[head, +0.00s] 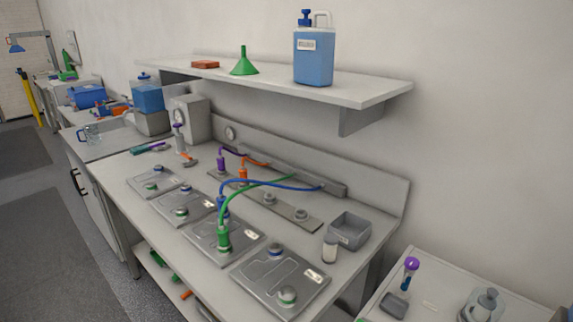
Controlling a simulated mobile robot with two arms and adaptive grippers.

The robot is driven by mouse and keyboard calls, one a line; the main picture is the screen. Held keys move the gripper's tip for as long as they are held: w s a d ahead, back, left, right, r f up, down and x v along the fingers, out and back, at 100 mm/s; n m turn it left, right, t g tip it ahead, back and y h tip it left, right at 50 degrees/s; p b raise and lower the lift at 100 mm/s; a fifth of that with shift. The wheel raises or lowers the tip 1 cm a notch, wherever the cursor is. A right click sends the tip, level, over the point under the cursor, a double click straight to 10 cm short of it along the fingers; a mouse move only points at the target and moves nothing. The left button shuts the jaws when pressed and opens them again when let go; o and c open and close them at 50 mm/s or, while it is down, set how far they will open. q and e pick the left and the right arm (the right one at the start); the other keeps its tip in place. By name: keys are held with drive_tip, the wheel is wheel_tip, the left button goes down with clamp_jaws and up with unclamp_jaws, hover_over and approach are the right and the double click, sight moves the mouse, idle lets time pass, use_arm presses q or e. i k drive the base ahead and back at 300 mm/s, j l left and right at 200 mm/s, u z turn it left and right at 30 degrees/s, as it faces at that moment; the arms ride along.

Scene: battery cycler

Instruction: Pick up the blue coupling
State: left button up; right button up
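The blue coupling (222,203) stands at the near end of the blue hose (270,184) on the workbench in the head view. The green hose (245,197) passes close to it and partly covers it. The blue hose runs right to the rail (290,175) at the back of the bench. Neither of my grippers shows in this view.
A green coupling (224,240) stands just in front, on a metal plate. Purple (221,163) and orange (243,173) couplings stand behind. A grey bin (350,230) and a small bottle (329,247) sit at the right. A shelf (350,91) overhangs the back.

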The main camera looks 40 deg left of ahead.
sight(220, 199)
drive_tip(key=u, duration=1.75)
drive_tip(key=i+j+z, duration=0.1)
drive_tip(key=j, duration=0.2)
drive_tip(key=i+j, duration=0.2)
drive_tip(key=i+j+z, duration=0.15)
drive_tip(key=j, duration=0.25)
